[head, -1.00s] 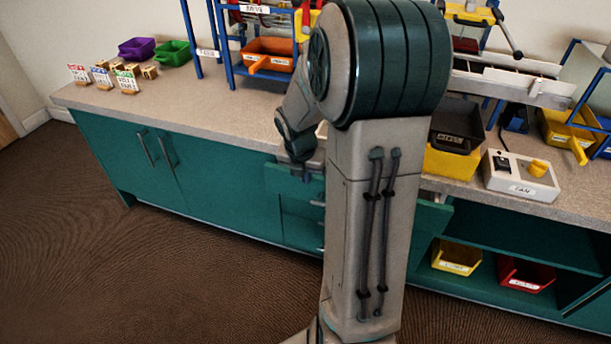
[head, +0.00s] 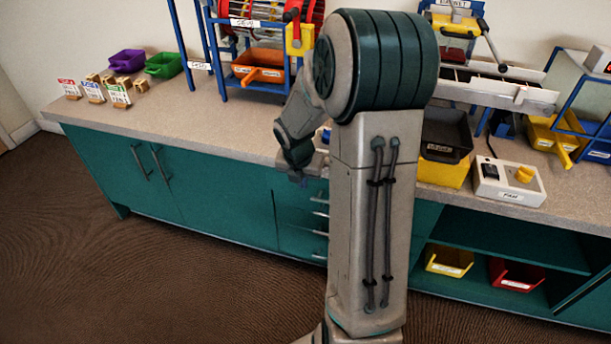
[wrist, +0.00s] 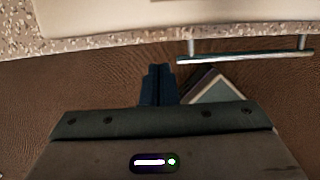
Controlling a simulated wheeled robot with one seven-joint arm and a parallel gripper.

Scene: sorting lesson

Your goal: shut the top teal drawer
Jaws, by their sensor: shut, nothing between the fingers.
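The top teal drawer (head: 285,192) is in the drawer bank under the counter in the head view, partly hidden by my arm. Its front looks flush, or nearly flush, with the cabinet. A metal bar handle (wrist: 245,57) runs just below the counter edge at the upper right of the wrist view. My gripper (wrist: 158,72) is shut and empty, with its dark fingers together, to the left of and below the handle in that view. In the head view my gripper (head: 300,178) is low at the counter's front edge, mostly hidden. Whether it touches the drawer front cannot be told.
The speckled counter (head: 215,125) overhangs the cabinets. A fan control box (head: 508,182) and a yellow bin (head: 445,171) stand on it at the right. An open shelf below holds another yellow bin (head: 449,260) and a red bin (head: 516,274). Brown floor is clear at left.

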